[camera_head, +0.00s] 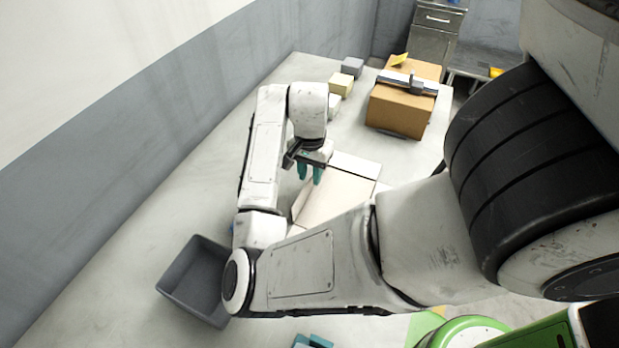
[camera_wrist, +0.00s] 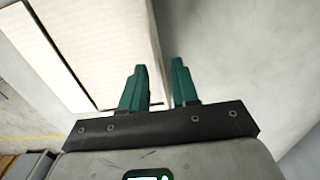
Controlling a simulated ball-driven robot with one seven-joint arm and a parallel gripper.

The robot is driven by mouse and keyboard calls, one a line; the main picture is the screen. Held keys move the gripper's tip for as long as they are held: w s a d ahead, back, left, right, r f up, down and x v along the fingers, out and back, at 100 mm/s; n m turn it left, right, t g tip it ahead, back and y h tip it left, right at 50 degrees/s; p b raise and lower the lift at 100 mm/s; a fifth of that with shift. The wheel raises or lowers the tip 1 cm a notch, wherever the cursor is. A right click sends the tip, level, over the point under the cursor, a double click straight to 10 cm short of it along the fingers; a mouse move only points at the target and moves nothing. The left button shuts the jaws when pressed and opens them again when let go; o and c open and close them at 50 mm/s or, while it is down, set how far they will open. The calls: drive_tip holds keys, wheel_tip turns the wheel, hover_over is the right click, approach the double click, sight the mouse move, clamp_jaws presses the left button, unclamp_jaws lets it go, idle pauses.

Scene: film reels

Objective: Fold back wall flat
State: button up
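A cream cardboard piece (camera_head: 338,190) with fold lines lies on the table, partly hidden behind my arm. A narrow panel (camera_head: 303,203) along its left side looks tilted up. In the wrist view the cardboard (camera_wrist: 95,40) fills the upper left, with a pale strip along its right edge. My gripper (camera_head: 309,173) is at the cardboard's upper left edge.
A grey open bin (camera_head: 178,290) stands at the lower left. A brown carton (camera_head: 398,108) with a tool on top stands at the back right. Several small blocks (camera_head: 341,84) line the back. A grey wall (camera_head: 110,190) bounds the left.

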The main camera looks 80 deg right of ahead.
drive_tip(key=shift+f, duration=0.95)
clamp_jaws()
